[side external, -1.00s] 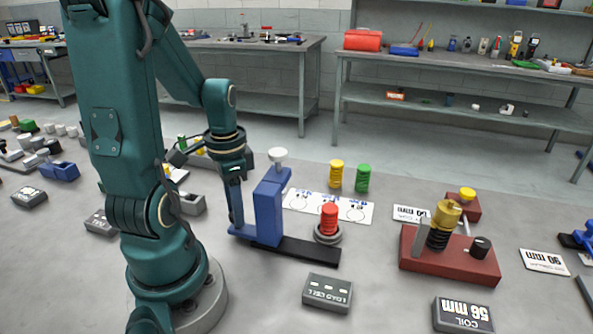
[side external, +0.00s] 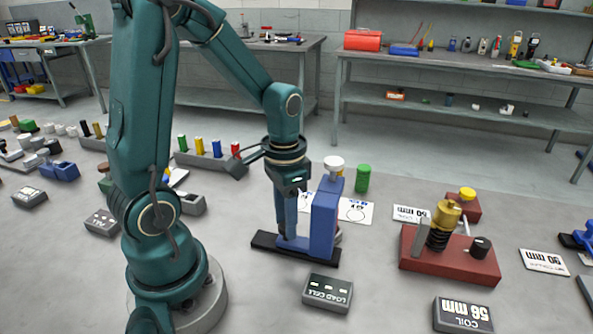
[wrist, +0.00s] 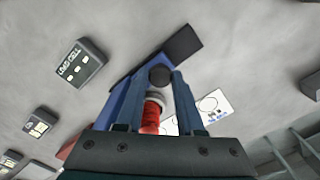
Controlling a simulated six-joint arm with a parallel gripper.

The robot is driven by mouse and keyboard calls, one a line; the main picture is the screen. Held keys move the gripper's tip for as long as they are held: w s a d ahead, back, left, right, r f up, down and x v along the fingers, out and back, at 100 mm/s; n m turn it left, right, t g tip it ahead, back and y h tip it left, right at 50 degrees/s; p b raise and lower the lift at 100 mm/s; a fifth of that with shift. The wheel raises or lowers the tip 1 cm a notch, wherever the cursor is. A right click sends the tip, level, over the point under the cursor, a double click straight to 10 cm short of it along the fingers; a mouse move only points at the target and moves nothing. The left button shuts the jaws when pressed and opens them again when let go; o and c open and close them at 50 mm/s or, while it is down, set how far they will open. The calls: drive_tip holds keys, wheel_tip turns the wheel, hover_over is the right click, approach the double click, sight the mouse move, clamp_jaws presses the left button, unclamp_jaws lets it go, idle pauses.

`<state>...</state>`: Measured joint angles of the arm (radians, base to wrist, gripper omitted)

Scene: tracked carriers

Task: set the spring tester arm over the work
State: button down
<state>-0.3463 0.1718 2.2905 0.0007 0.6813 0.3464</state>
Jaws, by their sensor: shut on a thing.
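The blue spring tester arm (side external: 324,220), an upright block with a white knob (side external: 333,163) on top, stands on a dark rail (side external: 262,240), near its right end. My gripper (side external: 287,240) is low at the left side of the arm. In the wrist view, its fingers are shut on a dark round handle (wrist: 160,76), with the blue arm (wrist: 120,103) to the left. The red spring (wrist: 150,118) with a pale ring shows between the fingers. In the side view the blue block hides the spring; I cannot tell whether they line up.
A load cell box (side external: 327,291) stands in front of the rail. A red-brown fixture with a brass-coloured top (side external: 455,262) is to the right. A tray of coloured pegs (side external: 212,158) is behind left.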

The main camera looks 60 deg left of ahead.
drive_tip(key=shift+w+d, duration=0.15)
drive_tip(key=shift+w, duration=0.15)
drive_tip(key=c, duration=0.5)
unclamp_jaws()
drive_tip(key=shift+s, duration=0.1)
drive_tip(key=shift+c, duration=0.2)
drive_tip(key=shift+r, duration=2.6)
drive_tip(key=s+d+r+t, duration=0.5)
drive_tip(key=d+r, duration=0.1)
drive_tip(key=shift+d+t, duration=0.3)
drive_tip(key=shift+d, duration=0.1)
